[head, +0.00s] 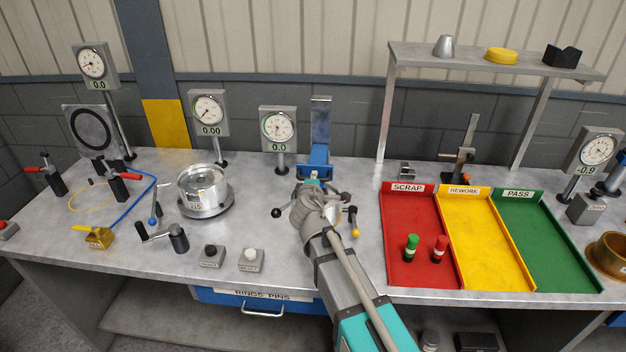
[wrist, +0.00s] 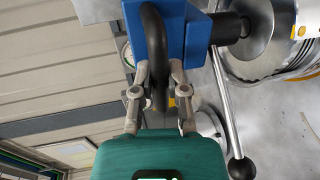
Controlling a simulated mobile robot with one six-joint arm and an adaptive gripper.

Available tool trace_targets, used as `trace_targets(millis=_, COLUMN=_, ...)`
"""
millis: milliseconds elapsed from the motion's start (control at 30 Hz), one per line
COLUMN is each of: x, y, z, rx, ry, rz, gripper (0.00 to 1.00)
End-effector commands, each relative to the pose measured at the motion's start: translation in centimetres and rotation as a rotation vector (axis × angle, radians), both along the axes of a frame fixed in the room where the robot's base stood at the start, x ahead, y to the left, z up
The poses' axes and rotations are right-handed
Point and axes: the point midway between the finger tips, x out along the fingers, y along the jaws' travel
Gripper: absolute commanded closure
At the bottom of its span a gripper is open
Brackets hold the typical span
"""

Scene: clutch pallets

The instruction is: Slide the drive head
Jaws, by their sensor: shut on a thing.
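The blue drive head (head: 313,168) sits on a grey upright column behind my arm in the head view. It fills the upper middle of the wrist view (wrist: 195,40). A dark curved handle (wrist: 155,35) stands out from it. My gripper (wrist: 158,75) has its two fingers on either side of this handle and is shut on it. In the head view my arm covers the fingertips and the handle.
Lever arms with ball ends (head: 277,213) spread beside my wrist. A gauge (head: 278,128) stands just left of the column. A round metal fixture (head: 204,190) is further left. Red, yellow and green trays (head: 470,285) lie to the right.

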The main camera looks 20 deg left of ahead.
Motion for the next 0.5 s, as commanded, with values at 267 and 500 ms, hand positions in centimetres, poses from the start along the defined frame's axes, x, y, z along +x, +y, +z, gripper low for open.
trace_targets(millis=267, x=-0.1, y=0.0, z=-2.2, rx=0.001, ry=0.001, rz=-0.001, gripper=1.00)
trace_targets(millis=500, x=-0.1, y=0.0, z=-2.2, rx=0.001, ry=0.002, rz=-0.001, gripper=1.00)
